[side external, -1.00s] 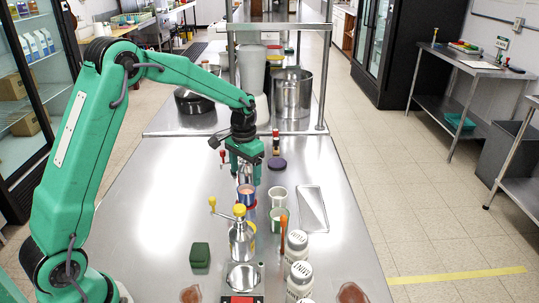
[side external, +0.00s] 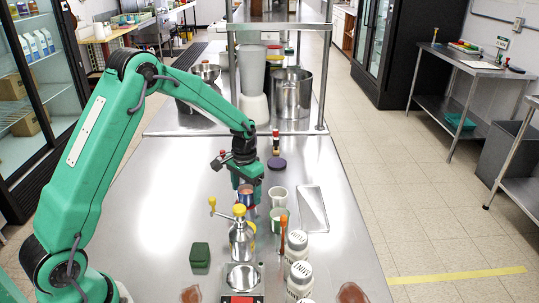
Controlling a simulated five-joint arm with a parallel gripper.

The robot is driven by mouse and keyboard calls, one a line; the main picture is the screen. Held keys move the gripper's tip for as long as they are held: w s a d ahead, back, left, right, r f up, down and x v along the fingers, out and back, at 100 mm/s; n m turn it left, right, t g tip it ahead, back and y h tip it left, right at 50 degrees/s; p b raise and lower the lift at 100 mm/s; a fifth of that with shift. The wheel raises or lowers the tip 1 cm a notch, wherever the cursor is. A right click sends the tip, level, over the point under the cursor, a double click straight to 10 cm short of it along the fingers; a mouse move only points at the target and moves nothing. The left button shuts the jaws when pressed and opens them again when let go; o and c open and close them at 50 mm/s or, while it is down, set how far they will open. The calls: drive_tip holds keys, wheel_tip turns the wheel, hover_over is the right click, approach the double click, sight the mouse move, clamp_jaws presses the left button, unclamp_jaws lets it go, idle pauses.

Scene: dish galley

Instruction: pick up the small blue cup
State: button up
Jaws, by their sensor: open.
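The small blue cup (side external: 249,201) is in the middle of the steel table, with a pinkish inside showing at its top. My gripper (side external: 246,190) points down right at the cup and overlaps its upper part in the picture. The jaws are open. I cannot tell from this view whether the fingers are around the cup or just above it, or whether they touch it.
A metal dispenser with a yellow knob (side external: 240,238) stands close in front of the cup. Two pale cups (side external: 278,196) are just right, with a metal tray (side external: 313,208) beyond. White shaker jars (side external: 297,245) and a green box (side external: 200,255) stand nearer. The left table area is clear.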

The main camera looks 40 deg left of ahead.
drive_tip(key=shift+f, duration=0.25)
drive_tip(key=shift+c, duration=0.2)
drive_tip(key=c, duration=1.1)
drive_tip(key=shift+r, duration=0.4)
drive_tip(key=shift+c, duration=0.2)
drive_tip(key=shift+r, duration=1.75)
drive_tip(key=s+d+r, duration=0.4)
drive_tip(key=d+r, duration=0.2)
drive_tip(key=d, duration=0.4)
drive_tip(key=shift+s+d+r, duration=0.2)
drive_tip(key=shift+d+r, duration=0.1)
drive_tip(key=shift+r, duration=0.05)
drive_tip(key=shift+d, duration=0.1)
idle(1.7)
